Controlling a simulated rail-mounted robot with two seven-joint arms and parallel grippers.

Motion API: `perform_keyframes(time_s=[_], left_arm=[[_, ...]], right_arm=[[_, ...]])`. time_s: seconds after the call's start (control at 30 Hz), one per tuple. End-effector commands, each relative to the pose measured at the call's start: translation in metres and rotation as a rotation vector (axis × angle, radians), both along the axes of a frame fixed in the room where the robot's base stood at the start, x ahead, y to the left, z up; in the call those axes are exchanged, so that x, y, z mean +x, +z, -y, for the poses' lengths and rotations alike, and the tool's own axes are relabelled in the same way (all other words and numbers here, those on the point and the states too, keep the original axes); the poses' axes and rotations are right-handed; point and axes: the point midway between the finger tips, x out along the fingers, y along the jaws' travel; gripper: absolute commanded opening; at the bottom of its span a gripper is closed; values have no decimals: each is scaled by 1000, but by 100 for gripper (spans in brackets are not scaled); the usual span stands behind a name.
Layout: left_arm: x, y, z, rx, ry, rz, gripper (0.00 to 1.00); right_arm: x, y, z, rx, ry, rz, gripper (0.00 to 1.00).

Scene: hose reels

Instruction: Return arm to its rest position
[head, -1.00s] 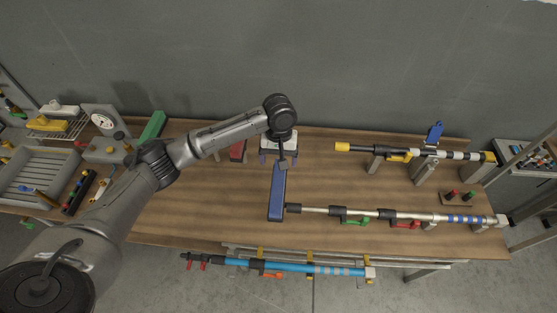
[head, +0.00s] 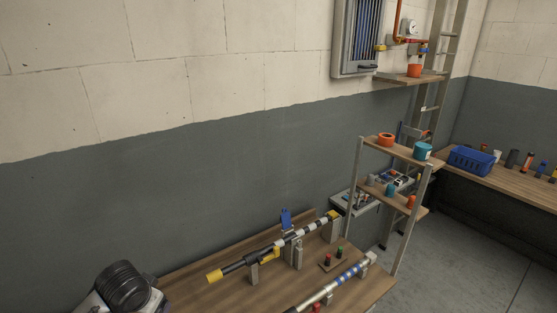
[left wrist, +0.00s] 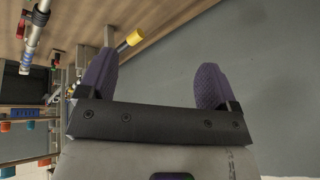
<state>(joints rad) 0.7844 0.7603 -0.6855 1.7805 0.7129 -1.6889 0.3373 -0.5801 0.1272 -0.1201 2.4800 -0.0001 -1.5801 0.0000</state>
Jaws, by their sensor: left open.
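My left gripper (left wrist: 155,80) is open in the left wrist view, with two purple padded fingers spread apart and nothing between them. Part of my left arm's wrist (head: 124,286) shows at the lower left of the head view, over the wooden workbench (head: 190,290). The fingers are not clear there. My right arm and gripper are in neither view.
A black, white and yellow nozzle pole (head: 285,243) rests on grey stands on the bench. A second pole with blue bands (head: 345,277) lies in front. A shelf rack (head: 385,183) stands right of the bench. A blue basket (head: 470,160) sits on a far counter.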

Motion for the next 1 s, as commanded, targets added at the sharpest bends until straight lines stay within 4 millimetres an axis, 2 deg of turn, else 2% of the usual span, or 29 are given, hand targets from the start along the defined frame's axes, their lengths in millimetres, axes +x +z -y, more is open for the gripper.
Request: perform_keyframes(time_s=[0.03, 0.1, 0.2, 0.3, 0.47, 0.57, 0.67, 0.87, 1.0], left_arm=[[5, 20, 10, 34, -70, 82, 84], [9, 44, 22, 81, -144, 182, 84], [6, 73, 42, 138, -239, 319, 84], [-7, 89, 63, 172, -302, 435, 84], [-37, 94, 83, 161, -310, 545, 84], [-62, 87, 90, 121, -271, 580, 84], [-93, 71, 93, 66, -214, 576, 84], [-163, 21, 94, -54, -100, 453, 84], [-216, -23, 96, -124, -30, 303, 84]], right_arm=[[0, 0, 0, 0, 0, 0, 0], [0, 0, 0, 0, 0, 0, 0], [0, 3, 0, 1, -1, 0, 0], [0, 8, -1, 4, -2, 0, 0], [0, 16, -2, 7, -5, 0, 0], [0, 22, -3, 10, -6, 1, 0], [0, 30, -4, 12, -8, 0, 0], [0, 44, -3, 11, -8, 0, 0], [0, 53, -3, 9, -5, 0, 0]])
